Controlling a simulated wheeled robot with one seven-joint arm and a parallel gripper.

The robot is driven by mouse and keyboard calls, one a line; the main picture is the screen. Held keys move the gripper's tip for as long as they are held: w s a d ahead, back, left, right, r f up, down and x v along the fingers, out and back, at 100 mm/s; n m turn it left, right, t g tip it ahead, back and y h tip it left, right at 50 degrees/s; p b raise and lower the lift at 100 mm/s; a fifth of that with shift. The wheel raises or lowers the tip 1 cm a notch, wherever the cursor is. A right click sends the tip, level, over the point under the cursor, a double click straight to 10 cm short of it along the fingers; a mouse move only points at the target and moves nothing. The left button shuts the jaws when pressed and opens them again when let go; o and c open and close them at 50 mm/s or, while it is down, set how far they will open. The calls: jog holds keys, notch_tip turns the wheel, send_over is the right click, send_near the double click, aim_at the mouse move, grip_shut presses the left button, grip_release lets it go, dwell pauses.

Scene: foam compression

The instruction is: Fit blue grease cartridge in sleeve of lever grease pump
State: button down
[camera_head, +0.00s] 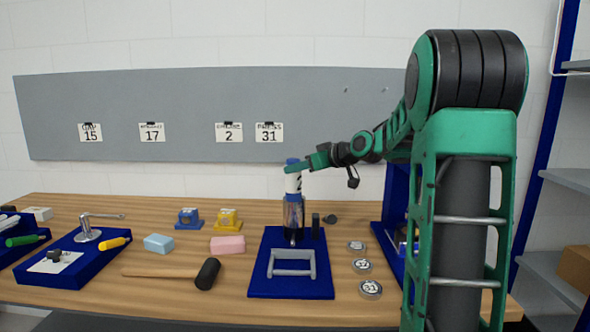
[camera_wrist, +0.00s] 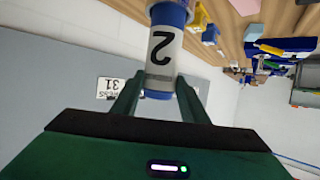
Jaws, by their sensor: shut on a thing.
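The blue grease cartridge (camera_head: 293,182) has a white label and a blue cap and is upright in the head view. In the wrist view the cartridge (camera_wrist: 162,50) shows a "2" on its label. My gripper (camera_head: 308,164) is shut on its upper part, with one finger on each side in the wrist view (camera_wrist: 159,92). The dark, glassy sleeve (camera_head: 293,214) of the lever grease pump stands upright on a blue mat (camera_head: 262,283), directly under the cartridge. The cartridge's lower end meets the sleeve's top in the picture; I cannot tell how deep it sits.
A grey handle frame (camera_head: 292,262) lies on the mat before the sleeve. A small black block (camera_head: 315,226) stands beside it. Several round tins (camera_head: 362,266) lie right of the mat. A mallet (camera_head: 205,274), pink block (camera_head: 228,245) and light-blue block (camera_head: 158,244) lie left.

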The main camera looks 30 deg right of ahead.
jog(key=shift+f, duration=0.75)
jog(key=c, duration=1)
grip_release()
jog(key=v, duration=1)
jog(key=shift+s, duration=0.35)
